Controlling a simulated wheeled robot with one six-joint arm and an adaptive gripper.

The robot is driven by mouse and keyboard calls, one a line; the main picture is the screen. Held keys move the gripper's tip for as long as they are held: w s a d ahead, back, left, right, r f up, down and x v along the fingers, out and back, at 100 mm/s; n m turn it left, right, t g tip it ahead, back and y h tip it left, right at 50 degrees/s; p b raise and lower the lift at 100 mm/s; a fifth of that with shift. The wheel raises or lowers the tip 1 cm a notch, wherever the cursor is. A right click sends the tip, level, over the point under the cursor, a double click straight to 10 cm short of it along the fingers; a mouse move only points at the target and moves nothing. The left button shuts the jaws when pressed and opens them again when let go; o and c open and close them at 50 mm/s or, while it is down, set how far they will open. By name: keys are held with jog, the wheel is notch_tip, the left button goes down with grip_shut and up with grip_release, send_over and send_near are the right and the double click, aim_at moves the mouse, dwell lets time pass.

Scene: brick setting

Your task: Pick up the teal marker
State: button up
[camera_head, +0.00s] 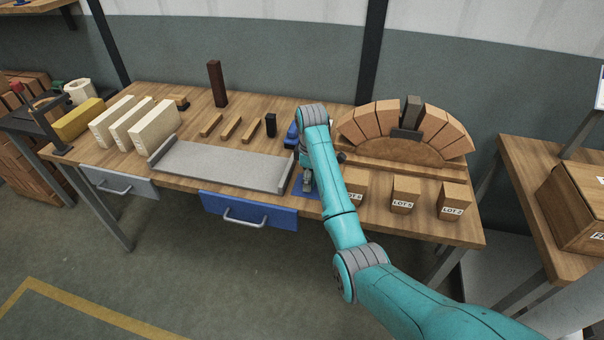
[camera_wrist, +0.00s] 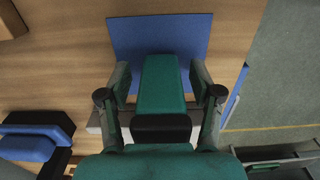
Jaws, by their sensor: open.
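The teal marker (camera_wrist: 163,84), a blocky teal body with a black band (camera_wrist: 161,128), shows in the wrist view over a blue mat (camera_wrist: 190,33). My gripper (camera_wrist: 160,76) is open, with one finger on each side of the marker and a visible gap at both sides. I cannot tell how high the marker stands above the mat. In the head view my gripper (camera_head: 307,183) points down over the blue mat (camera_head: 299,190) near the table's front edge; my arm hides the marker there.
A blue and black object (camera_head: 291,134) stands just behind my gripper. A grey tray (camera_head: 222,166) lies to the left. Boxes labelled LOT (camera_head: 404,194) stand close on the right, before a brick arch (camera_head: 405,133). A blue drawer (camera_head: 248,210) juts out below the table edge.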

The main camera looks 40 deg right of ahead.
jog(key=shift+f, duration=0.2)
jog(key=shift+c, duration=0.2)
jog(key=shift+a, duration=0.1)
grip_shut()
jog(key=shift+r, duration=0.1)
